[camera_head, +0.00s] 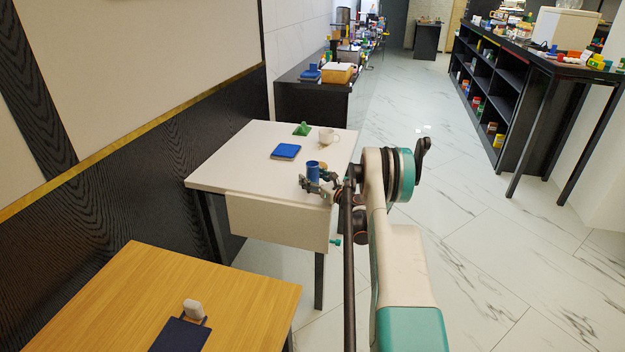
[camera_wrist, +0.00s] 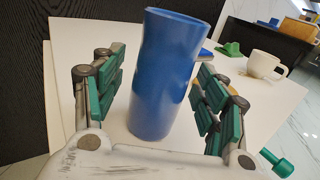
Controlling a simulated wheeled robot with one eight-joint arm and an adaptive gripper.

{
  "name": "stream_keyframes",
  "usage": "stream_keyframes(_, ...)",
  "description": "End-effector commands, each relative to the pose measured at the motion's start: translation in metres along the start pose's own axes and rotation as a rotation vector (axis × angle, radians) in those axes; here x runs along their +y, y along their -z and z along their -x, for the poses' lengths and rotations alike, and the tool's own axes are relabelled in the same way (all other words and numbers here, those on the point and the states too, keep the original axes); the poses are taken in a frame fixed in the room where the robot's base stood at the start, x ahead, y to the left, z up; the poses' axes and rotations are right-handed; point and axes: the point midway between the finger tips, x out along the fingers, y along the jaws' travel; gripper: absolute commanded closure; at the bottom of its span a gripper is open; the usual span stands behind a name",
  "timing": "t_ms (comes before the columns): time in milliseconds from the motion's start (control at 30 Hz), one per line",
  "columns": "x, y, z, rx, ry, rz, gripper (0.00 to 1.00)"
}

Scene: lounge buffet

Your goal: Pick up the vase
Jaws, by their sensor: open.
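The blue vase (camera_wrist: 163,75) stands on the white table (camera_wrist: 66,45) and fills the middle of the wrist view. In the head view the vase (camera_head: 313,169) is near the table's front right edge, partly behind my gripper. My gripper (camera_wrist: 160,95) is open, with one green-padded finger on each side of the vase. A gap shows between the vase and each finger. In the head view my gripper (camera_head: 318,185) is at the table's front edge, low beside the vase.
On the table stand a white mug (camera_head: 328,136), a green object (camera_head: 302,129) and a flat blue item (camera_head: 286,151). A wooden table (camera_head: 235,290) is in the foreground. A dark shelf (camera_head: 490,85) stands at the right, with open marble floor before it.

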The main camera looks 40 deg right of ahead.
Motion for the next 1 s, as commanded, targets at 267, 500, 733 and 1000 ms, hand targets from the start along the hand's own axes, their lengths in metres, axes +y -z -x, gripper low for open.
stream_keyframes(267,0.000,0.000,0.000,0.000,0.000,0.000,0.85)
stream_keyframes(500,0.000,0.000,0.000,0.000,0.000,0.000,0.88)
stream_keyframes(733,0.000,-0.008,0.000,0.000,0.000,0.000,0.88)
stream_keyframes(1000,0.000,-0.052,0.001,0.000,-0.001,0.000,0.88)
